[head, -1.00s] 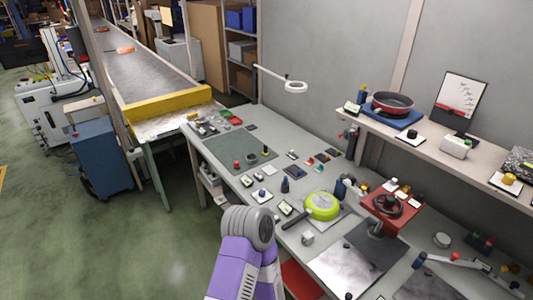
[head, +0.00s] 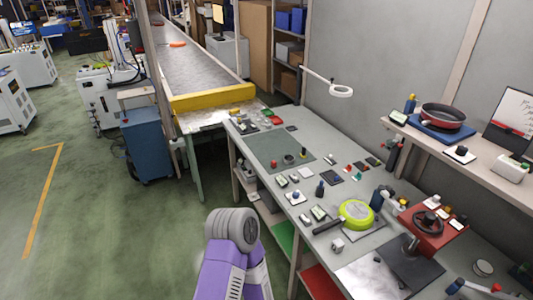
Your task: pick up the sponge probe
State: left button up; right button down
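I cannot pick out the sponge probe for certain; the items on the grey workbench (head: 338,150) are small in the head view. A small dark blue upright item (head: 319,188) stands near the bench's front edge, left of a lime-green pan (head: 356,213) with a dark handle. A green mat (head: 278,152) at the bench's far left part holds a small red item (head: 274,164) and dark round pieces. A purple and grey link of my arm rises at the bottom centre, in front of the bench. Neither gripper shows.
A red press with a dark wheel (head: 428,222) stands on the bench's right part. A wall shelf (head: 458,167) above carries a dark red pan (head: 442,116). A conveyor (head: 194,62) and blue cabinet (head: 147,146) stand behind left. The green floor at left is open.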

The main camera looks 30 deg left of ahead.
aim_at(303, 155)
jog(key=u, duration=1.85)
jog(key=i, duration=2.9)
jog(key=z, duration=3.4)
